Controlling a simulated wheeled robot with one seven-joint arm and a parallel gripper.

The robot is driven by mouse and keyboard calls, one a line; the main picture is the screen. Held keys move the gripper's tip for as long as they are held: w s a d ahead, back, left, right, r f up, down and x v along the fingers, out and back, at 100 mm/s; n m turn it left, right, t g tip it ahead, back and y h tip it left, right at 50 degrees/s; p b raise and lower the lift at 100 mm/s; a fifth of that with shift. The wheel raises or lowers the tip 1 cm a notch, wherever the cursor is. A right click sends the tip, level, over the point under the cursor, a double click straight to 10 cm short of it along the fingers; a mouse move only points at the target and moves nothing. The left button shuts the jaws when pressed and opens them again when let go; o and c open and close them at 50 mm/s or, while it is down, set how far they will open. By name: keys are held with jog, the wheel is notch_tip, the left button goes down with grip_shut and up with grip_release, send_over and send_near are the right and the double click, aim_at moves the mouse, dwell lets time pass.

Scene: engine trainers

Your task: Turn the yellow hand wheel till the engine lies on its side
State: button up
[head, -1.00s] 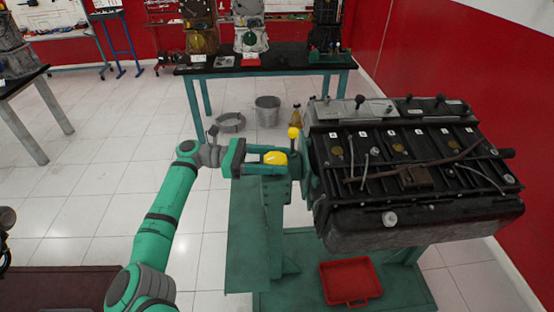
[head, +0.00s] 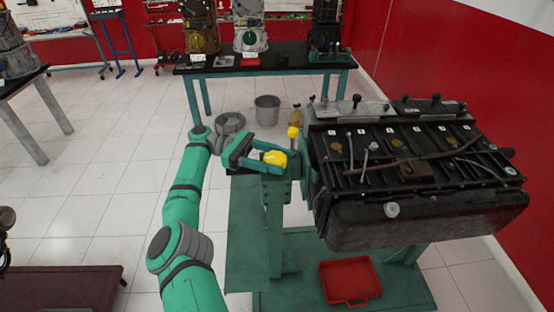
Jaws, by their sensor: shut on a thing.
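The yellow hand wheel (head: 274,158) is on the teal stand (head: 275,235), at the left end of the engine. A round yellow knob (head: 293,132) stands just above and right of it. My gripper (head: 264,156) reaches in from the left and is shut on the hand wheel; its fingers hide part of the wheel. The large black engine (head: 425,185) is mounted at the right of the stand. Its top, with levers and rods, faces mostly upward and is slightly tilted; its near side also shows.
A red open tray (head: 348,298) lies on the stand's base below the engine. A bench (head: 268,69) with other engines stands behind. A bucket (head: 267,108) and a ring-shaped part sit on the floor. A red wall is at the right. The tiled floor at left is mostly clear.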

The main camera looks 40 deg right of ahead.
aim_at(278, 157)
jog(key=shift+s+d, duration=0.1)
jog(key=o, duration=1)
jog(key=shift+o, duration=0.2)
jog(key=shift+r, duration=0.15)
jog(key=shift+r, duration=0.35)
notch_tip(278, 157, up, 2)
jog(key=shift+r, duration=0.25)
jog(key=s+a+r, duration=0.7)
jog(key=s+r, duration=0.2)
jog(key=s, duration=0.3)
jog(key=shift+a+r, duration=0.15)
jog(key=shift+r, duration=0.15)
